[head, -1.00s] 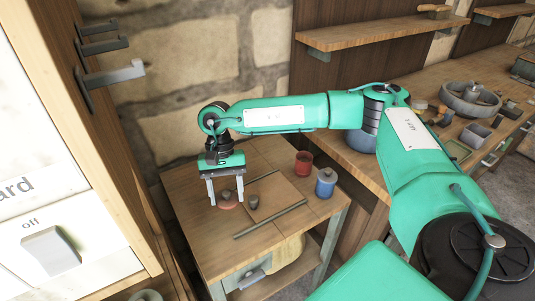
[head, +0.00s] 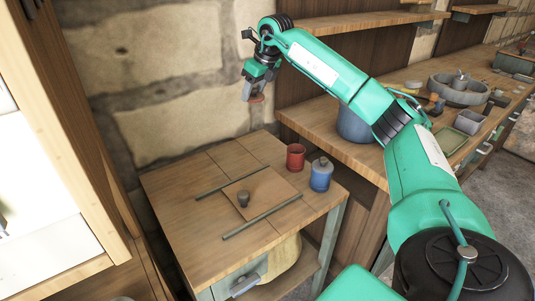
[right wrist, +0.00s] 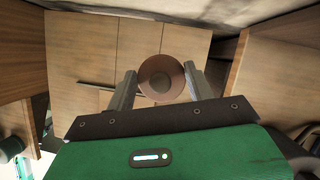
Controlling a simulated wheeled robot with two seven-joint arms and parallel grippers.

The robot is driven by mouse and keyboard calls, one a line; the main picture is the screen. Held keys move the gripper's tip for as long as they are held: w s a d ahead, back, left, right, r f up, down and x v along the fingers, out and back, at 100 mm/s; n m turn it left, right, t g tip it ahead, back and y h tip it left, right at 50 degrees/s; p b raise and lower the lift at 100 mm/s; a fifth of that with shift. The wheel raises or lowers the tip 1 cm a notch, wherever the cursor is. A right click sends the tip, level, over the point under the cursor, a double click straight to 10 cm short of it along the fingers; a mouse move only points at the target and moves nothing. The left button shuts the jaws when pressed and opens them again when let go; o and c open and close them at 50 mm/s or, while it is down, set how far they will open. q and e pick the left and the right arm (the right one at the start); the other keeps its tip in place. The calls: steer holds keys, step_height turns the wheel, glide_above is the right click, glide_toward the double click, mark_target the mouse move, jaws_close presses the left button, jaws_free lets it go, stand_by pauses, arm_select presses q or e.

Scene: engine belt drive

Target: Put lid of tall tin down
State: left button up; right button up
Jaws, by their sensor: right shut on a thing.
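My right gripper (head: 254,90) is shut on a round reddish lid (head: 257,99) and holds it in the air above the back of the small wooden table (head: 190,228). In the right wrist view the lid (right wrist: 161,78) shows as a brown-red disc between the two fingers of the gripper (right wrist: 158,84). A red tin (head: 295,157) stands on the table at its back right, and its top looks open. A blue tin (head: 321,174) with a lid on it stands beside the red one, nearer the front. My left gripper is not in view.
A square wooden board (head: 268,193) lies on the table with a small dark knob (head: 243,198) on it and dark rails (head: 262,217) along two sides. The left part of the tabletop is clear. A stone wall (head: 150,95) is close behind, and a workbench stands right.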

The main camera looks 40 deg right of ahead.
steer(key=d+m+h, duration=0.1)
steer(key=d+m, duration=0.3)
steer(key=d, duration=0.1)
steer(key=b, duration=0.3)
glide_above(265, 145)
steer(key=s, duration=0.1)
steer(key=shift+h, duration=0.3)
steer(key=f, duration=1.4)
steer(key=shift+s+f, duration=0.2)
step_height(265, 145, down, 4)
steer(key=shift+f, duration=0.4)
steer(key=o, duration=0.9)
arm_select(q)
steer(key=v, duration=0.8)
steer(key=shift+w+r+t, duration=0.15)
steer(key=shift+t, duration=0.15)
